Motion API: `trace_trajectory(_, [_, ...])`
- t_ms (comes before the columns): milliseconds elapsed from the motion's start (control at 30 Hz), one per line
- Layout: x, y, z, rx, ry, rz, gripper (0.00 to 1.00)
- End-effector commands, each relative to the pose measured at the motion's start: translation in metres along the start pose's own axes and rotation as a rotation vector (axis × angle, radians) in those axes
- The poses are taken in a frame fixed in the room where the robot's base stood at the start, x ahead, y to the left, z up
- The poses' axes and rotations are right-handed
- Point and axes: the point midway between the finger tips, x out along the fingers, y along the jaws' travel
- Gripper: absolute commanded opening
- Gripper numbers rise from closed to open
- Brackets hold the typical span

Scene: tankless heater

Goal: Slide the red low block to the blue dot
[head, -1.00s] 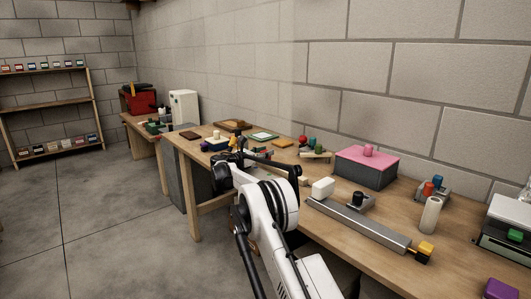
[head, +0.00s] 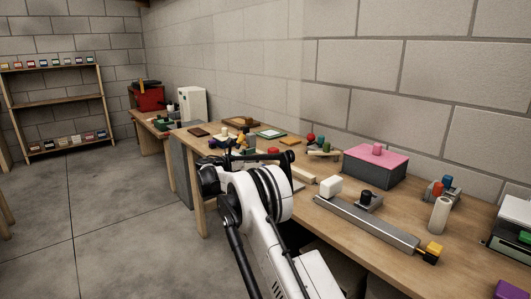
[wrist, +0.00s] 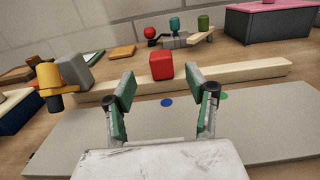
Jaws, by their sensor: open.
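The red block (wrist: 161,65) shows in the wrist view just past the gap between my fingertips, at a pale wooden strip (wrist: 240,74). I cannot tell if it rests on the strip or behind it. The blue dot (wrist: 167,102) lies on a grey board (wrist: 75,135), on the near side of the strip. A green dot (wrist: 222,96) lies to its right, partly behind the right finger. My gripper (wrist: 162,88) is open and empty, its fingers reaching over the board toward the red block.
A yellow and grey piece (wrist: 62,75) stands left of my left finger. Behind the strip are a rack with red, teal and green knobs (wrist: 175,40) and a dark box with a pink lid (wrist: 270,24). In the head view, a long grey rail (head: 365,222) lies along the bench to the right.

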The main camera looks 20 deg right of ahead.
Motion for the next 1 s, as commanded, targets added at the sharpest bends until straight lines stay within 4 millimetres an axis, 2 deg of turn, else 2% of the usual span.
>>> trace_trajectory(100, [-0.015, 0.000, 0.000, 0.000, 0.000, 0.002, 0.51])
trace_trajectory(233, [-0.023, 0.000, 0.000, 0.000, 0.000, 0.001, 0.51])
trace_trajectory(767, [-0.025, 0.000, 0.001, 0.002, 0.001, 0.000, 0.51])
trace_trajectory(867, [-0.025, -0.003, 0.007, 0.019, 0.016, 0.004, 0.51])
trace_trajectory(1000, [-0.027, -0.015, 0.031, 0.091, 0.073, 0.015, 0.51])
